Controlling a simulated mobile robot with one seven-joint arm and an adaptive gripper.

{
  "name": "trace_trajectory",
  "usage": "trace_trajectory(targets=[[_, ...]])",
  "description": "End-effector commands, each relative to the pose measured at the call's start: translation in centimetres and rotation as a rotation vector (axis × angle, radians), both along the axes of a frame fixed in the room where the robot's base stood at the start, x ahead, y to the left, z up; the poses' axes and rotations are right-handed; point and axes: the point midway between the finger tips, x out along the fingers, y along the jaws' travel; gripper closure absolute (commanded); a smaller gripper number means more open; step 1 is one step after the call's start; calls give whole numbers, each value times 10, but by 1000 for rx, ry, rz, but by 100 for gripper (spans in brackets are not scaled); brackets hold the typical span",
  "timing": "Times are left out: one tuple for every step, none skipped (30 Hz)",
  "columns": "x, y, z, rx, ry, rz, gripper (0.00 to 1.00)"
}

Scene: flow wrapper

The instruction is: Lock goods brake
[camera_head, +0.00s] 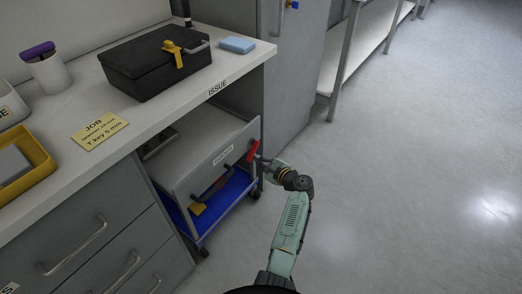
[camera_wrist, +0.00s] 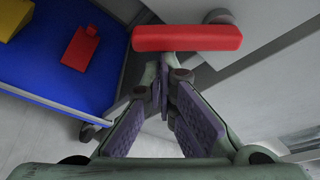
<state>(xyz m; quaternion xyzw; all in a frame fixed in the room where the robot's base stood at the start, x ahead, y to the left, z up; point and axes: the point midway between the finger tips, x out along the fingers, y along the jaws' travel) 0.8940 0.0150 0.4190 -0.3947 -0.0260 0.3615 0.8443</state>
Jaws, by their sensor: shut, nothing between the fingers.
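The goods cart (camera_head: 200,165) stands under the bench, a grey box with a small label on its front and a blue lower shelf. A red lever (camera_head: 253,150) is at its right front corner, tilted in the head view. In the wrist view the red lever (camera_wrist: 187,38) is a bar lying across, just beyond my fingertips. My gripper (camera_wrist: 166,88) is shut and empty, its purple-padded fingers meeting below the bar. In the head view my gripper (camera_head: 262,161) is close beside the lever; I cannot tell if it touches.
The blue shelf (camera_wrist: 40,65) carries a red piece (camera_wrist: 80,47) and a yellow piece (camera_wrist: 12,15). The bench (camera_head: 235,75) above holds a black case (camera_head: 150,68). Drawers (camera_head: 85,245) are left of the cart. A grey cabinet (camera_head: 292,75) stands behind; open floor (camera_head: 400,190) lies right.

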Motion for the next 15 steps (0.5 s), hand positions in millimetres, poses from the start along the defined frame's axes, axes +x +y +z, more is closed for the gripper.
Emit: trace_trajectory(targets=[[-2, 2, 11, 28, 38, 1, 100], [-3, 3, 11, 44, 60, -1, 100], [-5, 4, 12, 68, 92, 0, 100], [-6, 4, 13, 85, 115, 0, 100], [-7, 5, 14, 101, 137, 0, 100], [-8, 6, 15, 123, 168, 0, 100], [-9, 7, 15, 140, 191, -1, 100], [-11, 8, 16, 156, 214, 0, 100], [-12, 9, 17, 179, 245, 0, 100], [-13, 10, 18, 195, 268, 0, 100], [-14, 11, 19, 211, 289, -1, 100], [-15, 12, 20, 233, 318, -1, 100], [-16, 12, 21, 249, 340, 0, 100], [-17, 13, 21, 264, 360, 0, 100], [-18, 14, 22, 284, 388, -1, 100]])
